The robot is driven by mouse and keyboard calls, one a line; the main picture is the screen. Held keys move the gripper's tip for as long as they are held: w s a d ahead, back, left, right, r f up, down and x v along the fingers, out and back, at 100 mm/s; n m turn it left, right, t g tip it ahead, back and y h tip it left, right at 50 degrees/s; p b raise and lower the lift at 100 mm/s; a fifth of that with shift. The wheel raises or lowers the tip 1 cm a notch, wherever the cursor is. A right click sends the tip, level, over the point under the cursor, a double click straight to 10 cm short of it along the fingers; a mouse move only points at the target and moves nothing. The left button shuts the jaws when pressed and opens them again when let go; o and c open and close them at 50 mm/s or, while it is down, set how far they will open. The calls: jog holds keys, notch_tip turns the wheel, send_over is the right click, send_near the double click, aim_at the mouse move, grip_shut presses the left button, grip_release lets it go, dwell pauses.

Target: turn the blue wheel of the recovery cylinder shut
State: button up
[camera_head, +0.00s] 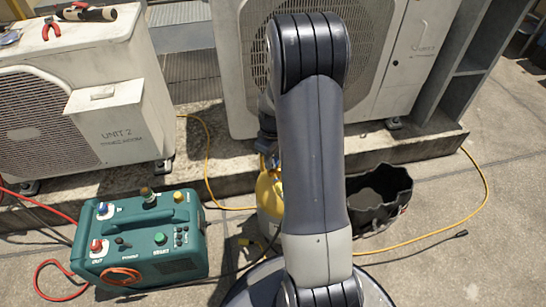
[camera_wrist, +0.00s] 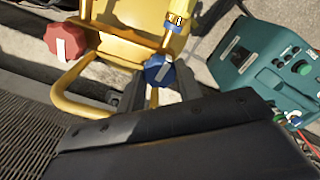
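The recovery cylinder (camera_head: 268,195) is yellow and stands behind my arm in the head view, which hides much of it. In the wrist view its yellow guard frame (camera_wrist: 125,28) shows. The blue wheel (camera_wrist: 158,71), with a white mark, is near the middle of the wrist view. A red wheel (camera_wrist: 65,41) with a white mark is on the left. My gripper (camera_wrist: 157,80) is open, with one dark finger on each side of the blue wheel. I cannot tell whether the fingers touch it. The head view hides my gripper behind my arm.
A teal recovery machine (camera_head: 140,240) stands left of the cylinder. A black open bin (camera_head: 378,200) stands to its right. Condenser units (camera_head: 110,115) stand behind on a concrete curb. A yellow hose (camera_head: 440,232) runs over the floor. A brass fitting (camera_wrist: 175,22) is close to the blue wheel.

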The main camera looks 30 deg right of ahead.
jog(key=c, duration=0.4)
jog(key=shift+c, duration=0.2)
